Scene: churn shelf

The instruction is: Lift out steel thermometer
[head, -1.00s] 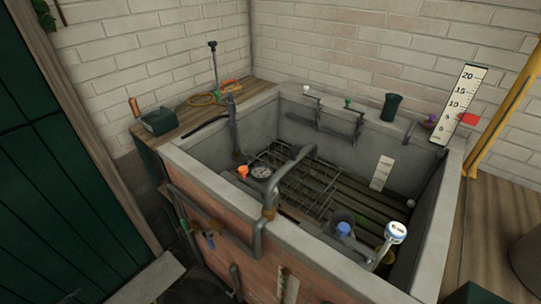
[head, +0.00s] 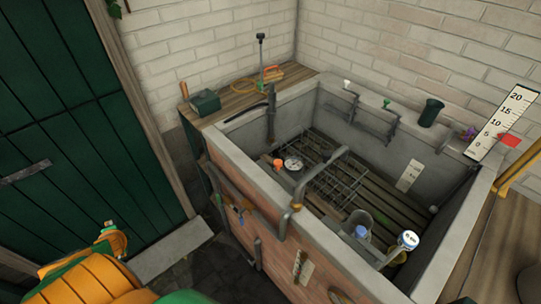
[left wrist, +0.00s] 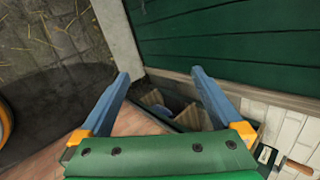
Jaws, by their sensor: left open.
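A round white dial with a dark rim (head: 293,163) sits inside the stone trough, beside an orange knob (head: 278,163). A second round-headed piece, white with a blue rim (head: 408,240), stands on a pale stem at the trough's near right. I cannot tell which is the steel thermometer. My left gripper (left wrist: 160,72) is open and empty in the left wrist view, its blue fingers wide apart. Neither dial shows there. My left arm enters the head view at bottom left, well away from the trough. My right gripper is not in view.
The stone trough (head: 245,119) has raised walls and a bent pipe over its near edge. A wire rack (head: 335,185) lies inside. A green door (head: 70,130) stands left. A white scale board (head: 502,122) leans at the right rim. A green box (head: 205,102) sits on the wooden ledge.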

